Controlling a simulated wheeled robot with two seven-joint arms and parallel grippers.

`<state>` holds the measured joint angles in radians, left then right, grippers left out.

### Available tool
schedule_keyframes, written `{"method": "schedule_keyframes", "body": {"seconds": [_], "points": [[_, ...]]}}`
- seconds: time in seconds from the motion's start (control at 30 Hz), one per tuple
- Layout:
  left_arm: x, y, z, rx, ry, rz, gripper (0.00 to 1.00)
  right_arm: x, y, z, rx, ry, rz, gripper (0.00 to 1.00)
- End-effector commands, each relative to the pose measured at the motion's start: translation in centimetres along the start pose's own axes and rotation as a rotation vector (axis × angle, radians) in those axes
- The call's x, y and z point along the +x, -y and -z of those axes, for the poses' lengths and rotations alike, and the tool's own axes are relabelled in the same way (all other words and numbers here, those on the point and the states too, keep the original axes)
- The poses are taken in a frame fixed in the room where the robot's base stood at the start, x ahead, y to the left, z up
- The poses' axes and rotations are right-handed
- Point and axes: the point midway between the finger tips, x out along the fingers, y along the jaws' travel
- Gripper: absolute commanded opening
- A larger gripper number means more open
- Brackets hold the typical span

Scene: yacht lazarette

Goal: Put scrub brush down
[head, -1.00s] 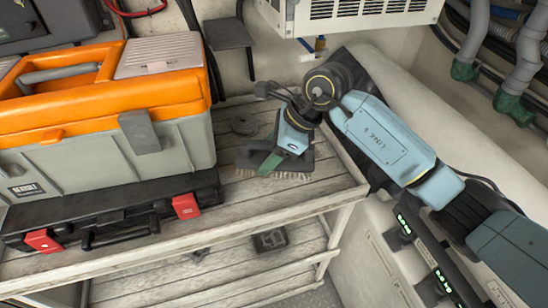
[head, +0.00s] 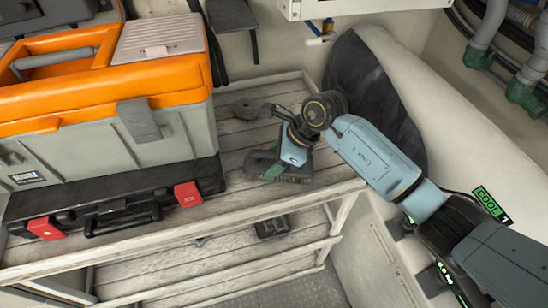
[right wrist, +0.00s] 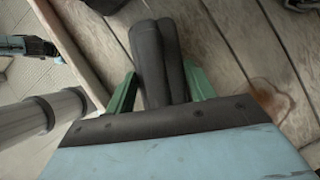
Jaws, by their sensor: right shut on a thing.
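The scrub brush (head: 298,174) is a dark block at the right part of the wooden shelf top (head: 335,185). My right gripper (head: 275,168) has green fingers and is shut on it from above. In the right wrist view the dark brush handle (right wrist: 160,62) lies between the two green fingers, with wooden planks behind it. The brush is at or just above the planks; I cannot tell whether it touches. The bristles are mostly hidden. My left gripper is not in view.
An orange and grey toolbox (head: 175,130) stands on a black case (head: 70,207) to the left. A dark round item (head: 248,108) lies behind the brush. A small dark box (head: 271,226) sits on the lower shelf. Bare planks lie around the brush.

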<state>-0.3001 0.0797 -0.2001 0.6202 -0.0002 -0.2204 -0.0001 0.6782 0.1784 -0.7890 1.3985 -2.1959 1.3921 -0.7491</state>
Motion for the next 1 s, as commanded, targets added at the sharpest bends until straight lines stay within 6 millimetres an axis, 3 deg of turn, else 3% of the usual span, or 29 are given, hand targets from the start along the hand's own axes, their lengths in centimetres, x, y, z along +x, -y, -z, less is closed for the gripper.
{"method": "schedule_keyframes", "body": {"seconds": [0.27, 0.3, 0.47, 0.83, 1.0], "points": [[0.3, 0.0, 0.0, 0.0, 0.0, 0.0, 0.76, 0.1, 0.1, 0.1, -0.002, 0.001, 0.002, 0.24], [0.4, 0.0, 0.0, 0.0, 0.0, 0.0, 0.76, 0.2, 0.1, 0.1, -0.001, 0.001, 0.001, 0.56], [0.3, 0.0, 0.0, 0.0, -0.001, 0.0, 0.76, 0.1, 0.1, 0.1, -0.001, 0.001, 0.001, 0.76], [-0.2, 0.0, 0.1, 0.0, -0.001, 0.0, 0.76, -0.2, 0.0, -0.2, -0.001, 0.001, 0.001, 0.76], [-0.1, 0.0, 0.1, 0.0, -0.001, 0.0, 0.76, -3.0, 0.2, 0.0, -0.003, 0.0, 0.006, 0.76]]}}
